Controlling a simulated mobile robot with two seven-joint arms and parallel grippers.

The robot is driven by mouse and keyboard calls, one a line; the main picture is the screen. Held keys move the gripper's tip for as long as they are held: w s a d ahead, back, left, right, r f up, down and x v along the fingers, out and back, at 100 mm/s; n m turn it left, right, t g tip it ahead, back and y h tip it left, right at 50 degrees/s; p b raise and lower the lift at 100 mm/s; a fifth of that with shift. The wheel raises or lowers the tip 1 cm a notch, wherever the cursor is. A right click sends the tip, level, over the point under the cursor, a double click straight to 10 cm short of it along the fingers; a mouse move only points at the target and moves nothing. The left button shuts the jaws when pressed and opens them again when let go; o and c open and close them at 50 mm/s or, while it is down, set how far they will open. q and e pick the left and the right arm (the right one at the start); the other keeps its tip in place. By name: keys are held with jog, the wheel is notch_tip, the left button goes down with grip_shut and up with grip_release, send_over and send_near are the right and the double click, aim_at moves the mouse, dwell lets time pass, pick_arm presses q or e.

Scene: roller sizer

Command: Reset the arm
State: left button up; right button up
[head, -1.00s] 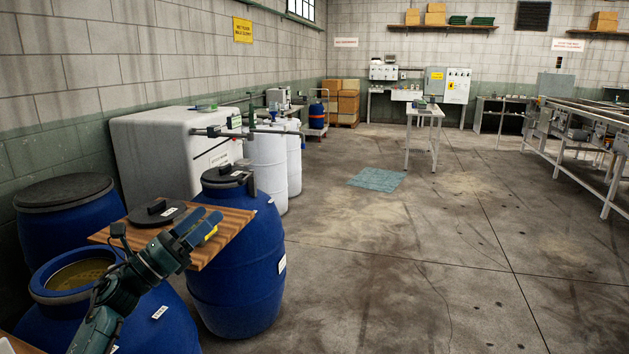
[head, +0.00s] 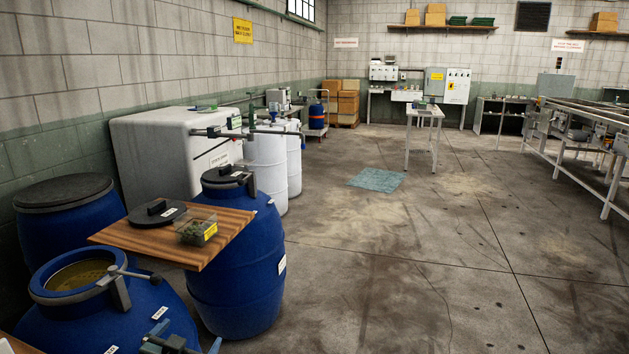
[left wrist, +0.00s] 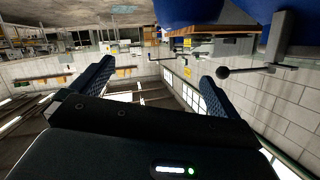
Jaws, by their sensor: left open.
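My left gripper (head: 190,346) shows only in part at the bottom edge of the head view, low in front of the open blue barrel (head: 175,318). In the left wrist view its two ridged fingers (left wrist: 155,82) stand wide apart with nothing between them. That view looks upside down, with blue barrels at the top and the block wall below. A clear box (head: 196,230) with green bits and a yellow label sits on the wooden board (head: 140,240), apart from the gripper. My right gripper is not in view.
A lever with a ball knob (head: 124,270) is fixed at the open barrel's rim. A black round lid (head: 157,212) lies on the board. A closed blue barrel (head: 65,190) and a lidded barrel (head: 237,285) stand near.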

pick_arm(q)
jog(key=s+d+f+g+h, duration=0.1)
jog(key=s+d+f, duration=0.2)
jog(key=s, duration=0.6)
jog(key=s+d+f+g+h, duration=0.1)
jog(key=s+d+f, duration=0.3)
jog(key=s, duration=0.6)
jog(key=s+d+f+g, duration=0.2)
jog(key=s+d, duration=0.3)
jog(key=s, duration=0.4)
jog(key=shift+s+d+f+n+h, duration=0.15)
jog(key=shift+f+n+h, duration=0.25)
jog(key=shift+f, duration=0.4)
